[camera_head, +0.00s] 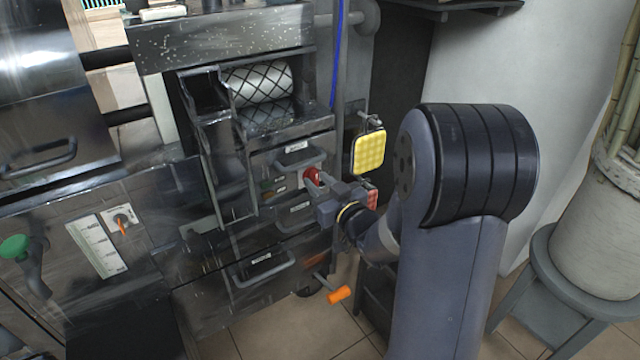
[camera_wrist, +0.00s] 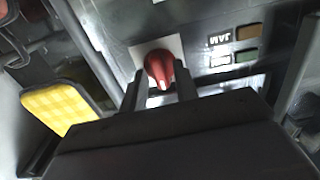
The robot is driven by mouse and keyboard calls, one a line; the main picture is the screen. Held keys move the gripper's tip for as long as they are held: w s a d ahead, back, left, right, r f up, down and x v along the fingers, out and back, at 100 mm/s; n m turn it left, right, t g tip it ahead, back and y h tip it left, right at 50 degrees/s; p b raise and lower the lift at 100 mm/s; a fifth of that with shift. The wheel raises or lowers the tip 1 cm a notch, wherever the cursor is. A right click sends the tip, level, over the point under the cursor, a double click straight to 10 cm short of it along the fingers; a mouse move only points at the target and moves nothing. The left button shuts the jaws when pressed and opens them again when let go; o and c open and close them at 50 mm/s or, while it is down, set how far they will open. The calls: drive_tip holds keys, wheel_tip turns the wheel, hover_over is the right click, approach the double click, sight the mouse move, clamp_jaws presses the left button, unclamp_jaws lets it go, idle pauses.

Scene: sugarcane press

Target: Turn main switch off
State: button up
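A red rotary knob (camera_head: 312,176) sits on the dark metal front of the press, and I take it to be the main switch. In the wrist view the red knob (camera_wrist: 160,68) is on a pale square plate, its white mark pointing toward the bottom of the picture. My gripper (camera_head: 318,184) is right in front of it. In the wrist view the two fingers of my gripper (camera_wrist: 162,88) stand apart, one on each side of the knob's lower part. They look close to it; I cannot tell whether they touch it. Nothing is lifted or held.
A yellow pad (camera_head: 369,151) hangs right of the knob. Beside the knob are a label and small brown (camera_wrist: 249,32) and green buttons (camera_wrist: 245,56). Drawer-like handles (camera_head: 262,266) and an orange-gripped lever (camera_head: 338,294) are below. A dial with an orange pointer (camera_head: 122,224) is further left.

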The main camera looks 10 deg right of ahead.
drive_tip(key=shift+o, duration=0.6)
drive_tip(key=shift+s+d, duration=0.15)
drive_tip(key=shift+s, duration=0.15)
drive_tip(key=p+v, duration=0.2)
drive_tip(key=v, duration=0.8)
drive_tip(key=b+x, duration=0.2)
drive_tip(key=x, duration=0.9)
drive_tip(key=shift+s, duration=0.2)
